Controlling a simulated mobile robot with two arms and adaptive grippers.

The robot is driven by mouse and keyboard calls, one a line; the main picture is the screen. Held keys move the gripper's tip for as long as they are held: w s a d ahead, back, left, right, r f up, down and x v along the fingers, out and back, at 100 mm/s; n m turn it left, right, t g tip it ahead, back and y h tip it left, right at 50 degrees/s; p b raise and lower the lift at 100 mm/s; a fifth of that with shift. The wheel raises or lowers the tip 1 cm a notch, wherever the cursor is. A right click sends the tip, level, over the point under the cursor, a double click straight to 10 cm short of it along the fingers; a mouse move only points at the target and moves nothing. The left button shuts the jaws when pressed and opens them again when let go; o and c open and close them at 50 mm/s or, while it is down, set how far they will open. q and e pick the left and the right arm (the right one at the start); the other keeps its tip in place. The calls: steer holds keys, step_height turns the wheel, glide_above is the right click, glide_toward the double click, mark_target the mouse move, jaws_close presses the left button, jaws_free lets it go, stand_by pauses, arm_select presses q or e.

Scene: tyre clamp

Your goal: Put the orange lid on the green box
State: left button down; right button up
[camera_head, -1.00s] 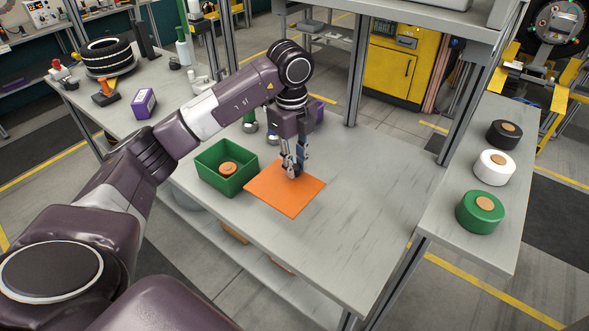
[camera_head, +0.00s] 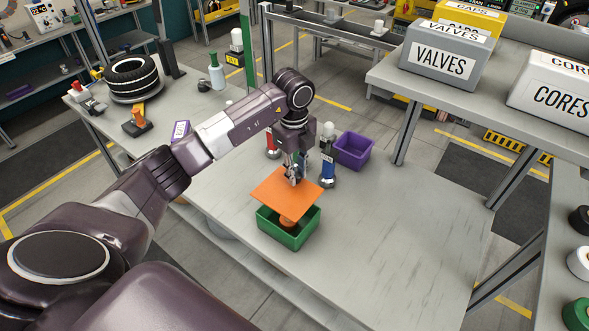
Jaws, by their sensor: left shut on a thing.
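The orange lid (camera_head: 283,196) is a flat square plate. My left gripper (camera_head: 293,179) is shut on it near its far edge. The lid is above the back part of the green box (camera_head: 276,234) and hides much of its far rim. The box is open-topped and stands on the grey table, its front part uncovered. A round orange-brown piece (camera_head: 287,224) shows inside it, partly hidden by the lid. I cannot tell how large the gap between lid and rim is. My right gripper is not in view.
A grey bin marked VALVES (camera_head: 438,62) is on the shelf at right. The table's right part (camera_head: 410,225) is clear.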

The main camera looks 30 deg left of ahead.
mark_target(297, 191)
arm_select(q)
steer(key=shift+d, duration=0.3)
steer(key=shift+a, duration=0.15)
steer(key=shift+a+f, duration=0.1)
steer(key=shift+f, duration=0.2)
steer(key=shift+f+b, duration=1.05)
steer(key=shift+f, duration=0.15)
steer(key=shift+f+b, duration=0.5)
steer(key=shift+f, duration=0.25)
steer(key=shift+f+b, duration=1.05)
steer(key=shift+f, duration=0.5)
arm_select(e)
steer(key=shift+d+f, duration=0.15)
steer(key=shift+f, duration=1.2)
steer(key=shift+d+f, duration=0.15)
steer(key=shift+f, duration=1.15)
arm_select(q)
steer(key=c, duration=1.7)
jaws_free()
steer(key=shift+o, duration=0.2)
